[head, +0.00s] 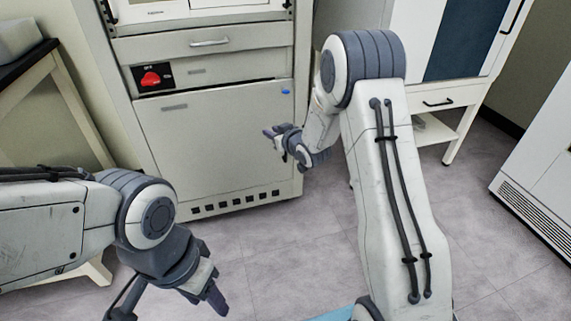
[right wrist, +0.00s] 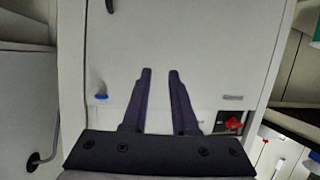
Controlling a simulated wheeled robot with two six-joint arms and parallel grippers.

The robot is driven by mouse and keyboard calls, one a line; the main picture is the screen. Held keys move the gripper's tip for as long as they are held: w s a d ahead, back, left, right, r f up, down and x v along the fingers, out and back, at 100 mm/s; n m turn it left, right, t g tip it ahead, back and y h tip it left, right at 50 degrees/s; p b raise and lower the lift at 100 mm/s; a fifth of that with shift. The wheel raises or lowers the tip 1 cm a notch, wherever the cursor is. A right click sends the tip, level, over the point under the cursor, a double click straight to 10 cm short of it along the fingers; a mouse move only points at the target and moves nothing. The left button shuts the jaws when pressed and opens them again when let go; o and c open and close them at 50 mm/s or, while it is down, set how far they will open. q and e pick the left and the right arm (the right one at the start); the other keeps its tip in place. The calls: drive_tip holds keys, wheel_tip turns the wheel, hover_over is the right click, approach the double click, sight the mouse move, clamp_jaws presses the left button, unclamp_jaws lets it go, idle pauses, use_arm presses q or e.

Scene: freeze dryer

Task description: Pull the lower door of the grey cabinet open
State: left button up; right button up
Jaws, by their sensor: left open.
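The grey cabinet's lower door (head: 215,145) is a plain panel that looks shut flush with the frame. A small blue catch (head: 286,91) sits at its upper right corner. In the right wrist view, turned upside down, the door (right wrist: 195,45) fills the middle and the blue catch (right wrist: 101,97) is at left. My right gripper (head: 268,132) is in front of the door's right part, below the catch. In the right wrist view its two dark fingers (right wrist: 160,72) are apart with nothing between them. My left gripper (head: 217,297) is open and empty, low over the floor.
Above the door are a red switch (head: 151,79) and a drawer with a bar handle (head: 210,42). A wooden-legged table (head: 72,110) stands left. A white cabinet (head: 440,98) stands right, with another white unit (head: 545,165) further right. Grey floor lies clear before the door.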

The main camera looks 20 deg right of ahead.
drive_tip(key=w+d+f+t+b, duration=0.1)
drive_tip(key=d+f+t+b, duration=0.1)
drive_tip(key=d+f+b, duration=0.4)
drive_tip(key=d+f+t+b, duration=0.1)
drive_tip(key=d+f+b, duration=0.2)
drive_tip(key=f, duration=0.5)
drive_tip(key=b, duration=0.6)
hover_over(286, 160)
use_arm(q)
wheel_tip(286, 160, down, 18)
use_arm(e)
drive_tip(key=shift+w+f+m+t, duration=0.25)
drive_tip(key=shift+w+m+t, duration=0.15)
use_arm(q)
drive_tip(key=shift+r, duration=0.1)
use_arm(e)
clamp_jaws()
